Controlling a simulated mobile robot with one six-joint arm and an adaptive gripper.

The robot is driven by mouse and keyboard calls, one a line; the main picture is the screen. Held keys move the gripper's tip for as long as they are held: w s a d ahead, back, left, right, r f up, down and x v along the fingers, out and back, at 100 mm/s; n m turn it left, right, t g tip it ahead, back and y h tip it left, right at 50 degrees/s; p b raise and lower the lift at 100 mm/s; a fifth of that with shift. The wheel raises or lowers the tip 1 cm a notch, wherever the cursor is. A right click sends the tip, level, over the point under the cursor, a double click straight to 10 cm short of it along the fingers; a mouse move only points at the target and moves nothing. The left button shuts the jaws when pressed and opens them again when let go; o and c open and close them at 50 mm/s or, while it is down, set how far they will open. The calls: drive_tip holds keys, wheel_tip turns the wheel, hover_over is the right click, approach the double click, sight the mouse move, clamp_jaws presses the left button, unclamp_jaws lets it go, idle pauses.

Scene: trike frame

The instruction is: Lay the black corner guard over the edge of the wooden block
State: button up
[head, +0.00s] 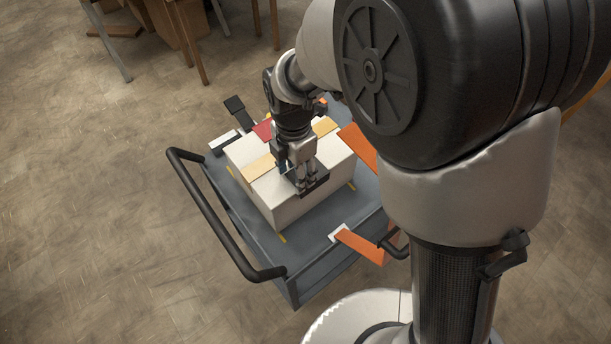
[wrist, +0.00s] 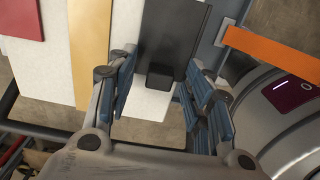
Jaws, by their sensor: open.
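The black corner guard (head: 319,184) lies at the near right top edge of the pale block (head: 296,214). In the wrist view the guard (wrist: 174,34) is a dark flat plate with a small raised block-shaped grip (wrist: 160,77) at its near end. My gripper (head: 303,187) points down over the guard. In the wrist view my gripper (wrist: 161,80) is open, with blue-padded fingers on either side of the grip. I cannot tell whether they touch it. The guard's underside and how it meets the block edge are hidden.
The block stands on a grey cart (head: 300,285) with a black handle (head: 213,217). Tan strips (head: 258,167) and a red piece (head: 263,130) lie on the block. Orange straps (head: 360,246) lie at the cart's right side. Open floor lies to the left.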

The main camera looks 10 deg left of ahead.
drive_tip(key=shift+r, duration=0.1)
drive_tip(key=shift+c, duration=0.4)
drive_tip(key=c, duration=0.9)
